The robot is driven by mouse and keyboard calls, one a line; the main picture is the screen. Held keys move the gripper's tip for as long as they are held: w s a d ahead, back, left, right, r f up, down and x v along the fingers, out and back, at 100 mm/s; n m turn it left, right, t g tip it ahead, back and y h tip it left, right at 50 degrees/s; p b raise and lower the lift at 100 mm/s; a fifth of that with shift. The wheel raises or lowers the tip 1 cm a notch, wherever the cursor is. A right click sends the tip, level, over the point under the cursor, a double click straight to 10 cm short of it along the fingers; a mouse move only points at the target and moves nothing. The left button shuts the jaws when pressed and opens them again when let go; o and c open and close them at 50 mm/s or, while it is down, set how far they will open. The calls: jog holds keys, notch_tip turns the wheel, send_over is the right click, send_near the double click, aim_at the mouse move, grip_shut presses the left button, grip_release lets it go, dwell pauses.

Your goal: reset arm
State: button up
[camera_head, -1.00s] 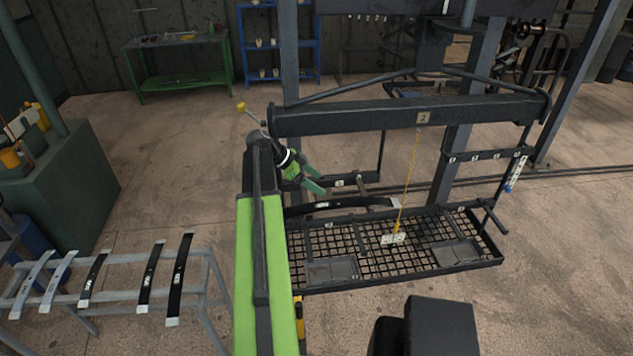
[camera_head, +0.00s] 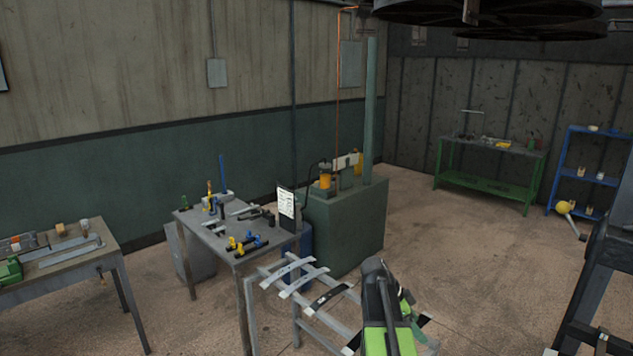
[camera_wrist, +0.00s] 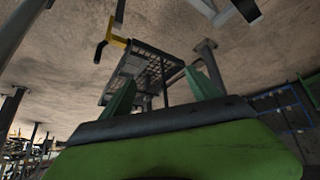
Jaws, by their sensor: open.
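My gripper (camera_wrist: 162,92) shows in the wrist view as two green fingers spread well apart. It is open, with nothing held between the fingers. Behind them, farther off, is the dark frame with the mesh tray (camera_wrist: 150,68). In the head view my green and black arm rises at the bottom right of centre. It hides most of my gripper and part of the grey rack (camera_head: 253,300) with several leaf springs (camera_head: 327,298).
A grey table with tools (camera_head: 215,238) and a green cabinet (camera_head: 345,225) stand beyond the rack. A wooden bench (camera_head: 60,255) is at left. A green workbench (camera_head: 485,185) and blue shelf (camera_head: 590,175) stand at the back right.

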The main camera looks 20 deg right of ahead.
jog(key=w+a+f+n+t+b, duration=0.1)
jog(key=w+a+f+n+b, duration=0.15)
jog(key=a, duration=0.45)
jog(key=w+a+f+n+t+b, duration=0.1)
jog(key=w+a+f+n, duration=0.2)
jog(key=a, duration=0.4)
jog(key=a+f+n+y+b, duration=0.2)
jog(key=a+n, duration=0.6)
jog(key=a, duration=0.6)
jog(key=s+a+f+n+t+y+b, duration=0.1)
jog(key=a+f+n+y+b, duration=0.2)
jog(key=a+f+n, duration=0.4)
jog(key=a+n+y, duration=0.1)
jog(key=a+n, duration=0.1)
jog(key=a, duration=0.5)
jog(key=shift+s+a, duration=0.2)
jog(key=shift+s, duration=0.1)
